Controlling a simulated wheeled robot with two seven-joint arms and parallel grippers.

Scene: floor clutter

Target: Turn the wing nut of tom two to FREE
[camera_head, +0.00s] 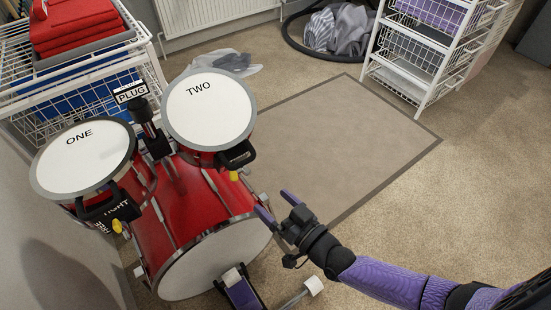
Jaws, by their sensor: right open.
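Tom two (208,105) is a red drum with a white head marked TWO, mounted above the red bass drum (190,210). A black bracket (238,155) is on its lower right side. A small yellow wing nut (234,176) shows just under that bracket; its setting is too small to read. My right gripper (277,206) has purple fingers spread apart and empty. It is lower right of the wing nut in the picture, apart from it, near the bass drum's right edge. My left gripper is not in view.
Tom one (85,155) stands at left with its own yellow wing nut (117,226). A pedal (241,290) is in front of the bass drum. White wire racks (429,60) stand at the back. The mat (335,140) is clear.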

